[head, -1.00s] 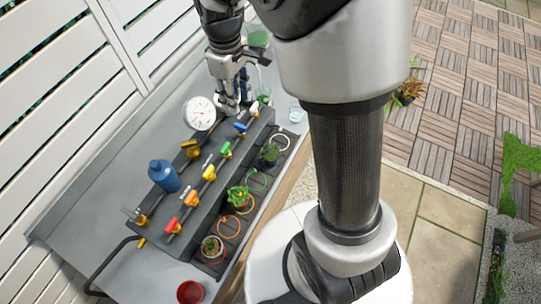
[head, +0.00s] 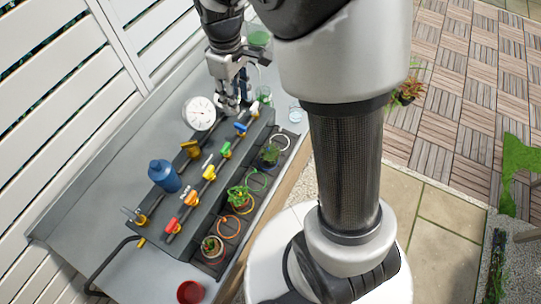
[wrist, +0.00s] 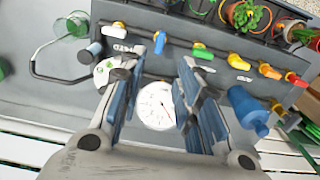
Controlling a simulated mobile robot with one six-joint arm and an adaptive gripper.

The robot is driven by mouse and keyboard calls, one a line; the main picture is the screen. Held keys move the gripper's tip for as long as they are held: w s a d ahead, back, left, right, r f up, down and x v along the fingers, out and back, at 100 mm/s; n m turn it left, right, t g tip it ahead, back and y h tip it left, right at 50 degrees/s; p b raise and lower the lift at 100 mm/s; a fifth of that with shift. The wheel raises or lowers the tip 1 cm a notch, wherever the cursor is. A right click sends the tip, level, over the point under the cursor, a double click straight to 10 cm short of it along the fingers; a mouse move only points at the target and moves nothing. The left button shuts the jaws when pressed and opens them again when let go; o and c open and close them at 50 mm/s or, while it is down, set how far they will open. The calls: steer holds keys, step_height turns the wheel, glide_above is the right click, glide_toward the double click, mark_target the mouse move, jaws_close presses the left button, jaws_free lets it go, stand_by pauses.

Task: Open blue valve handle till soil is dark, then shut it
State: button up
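The blue valve handle (head: 240,128) sits on the pipe along the grey manifold, between the white and green handles. In the wrist view the blue handle (wrist: 160,42) shows beyond and between my fingertips, apart from them. My gripper (head: 237,101) hangs above the far end of the manifold, open and empty; in the wrist view its fingers (wrist: 160,75) are spread.
A round white dial gauge (head: 200,113) stands left of my gripper. Green (head: 226,149), yellow, orange and red (head: 172,226) handles line the same pipe. The bench is bare at the left.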

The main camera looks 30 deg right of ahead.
steer(key=w+a+r+g+h, duration=0.2)
steer(key=w+a+r+g, duration=0.15)
steer(key=w, duration=0.25)
steer(key=b, duration=0.7)
glide_toward(240, 125)
steer(key=shift+h, duration=0.4)
steer(key=x, duration=0.8)
steer(key=shift+s+a+f, duration=0.1)
steer(key=shift+a+f, duration=0.2)
jaws_close()
